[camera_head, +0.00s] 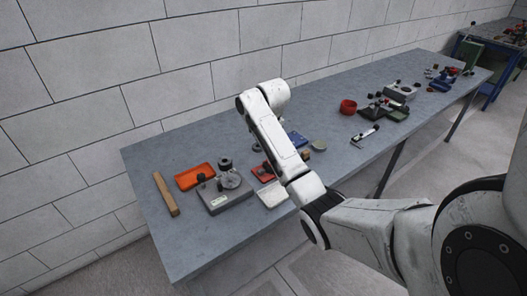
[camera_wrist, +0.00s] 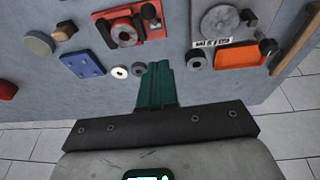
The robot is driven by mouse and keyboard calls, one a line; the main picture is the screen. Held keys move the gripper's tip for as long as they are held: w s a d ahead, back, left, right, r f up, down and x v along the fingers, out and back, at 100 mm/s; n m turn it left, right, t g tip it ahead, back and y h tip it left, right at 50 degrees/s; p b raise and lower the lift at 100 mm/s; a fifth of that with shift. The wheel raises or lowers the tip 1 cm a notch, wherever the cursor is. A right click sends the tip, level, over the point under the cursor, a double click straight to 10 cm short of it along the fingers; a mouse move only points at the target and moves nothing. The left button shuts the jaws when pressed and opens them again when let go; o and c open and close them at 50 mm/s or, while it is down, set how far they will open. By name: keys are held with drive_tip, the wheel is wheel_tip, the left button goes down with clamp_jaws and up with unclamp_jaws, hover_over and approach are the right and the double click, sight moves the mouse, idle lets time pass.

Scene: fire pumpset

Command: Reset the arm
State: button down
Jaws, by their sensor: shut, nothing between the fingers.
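My white arm reaches out over the grey workbench (camera_head: 150,195) in the head view, bent at its joints. Its far end hides my gripper in that view. In the wrist view my gripper (camera_wrist: 159,66) shows as two dark green fingers pressed together, with nothing between them. The fingertips point toward the bench top, close in the picture to two small rings (camera_wrist: 120,72). Whether they touch anything cannot be told.
Near the arm lie an orange tray (camera_head: 195,176), a wooden bar (camera_head: 166,194), a grey device (camera_head: 226,194), a red plate (camera_wrist: 132,32) and a blue plate (camera_wrist: 82,64). Farther along the bench stand a red bowl (camera_head: 348,106) and several tools. A brick wall (camera_head: 130,90) runs behind.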

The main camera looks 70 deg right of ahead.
drive_tip(key=shift+v, duration=1.95)
drive_tip(key=shift+d, duration=0.1)
drive_tip(key=a+f+n+y, duration=0.1)
drive_tip(key=a+f, duration=0.6)
drive_tip(key=a, duration=0.6)
drive_tip(key=a+f+n+y, duration=0.1)
drive_tip(key=a+f+n, duration=0.1)
drive_tip(key=a+f, duration=0.75)
drive_tip(key=s+a+f+n+g+b, duration=0.1)
drive_tip(key=s+a+n, duration=0.1)
drive_tip(key=s+a, duration=1.3)
drive_tip(key=s, duration=0.3)
drive_tip(key=shift+f+n, duration=0.3)
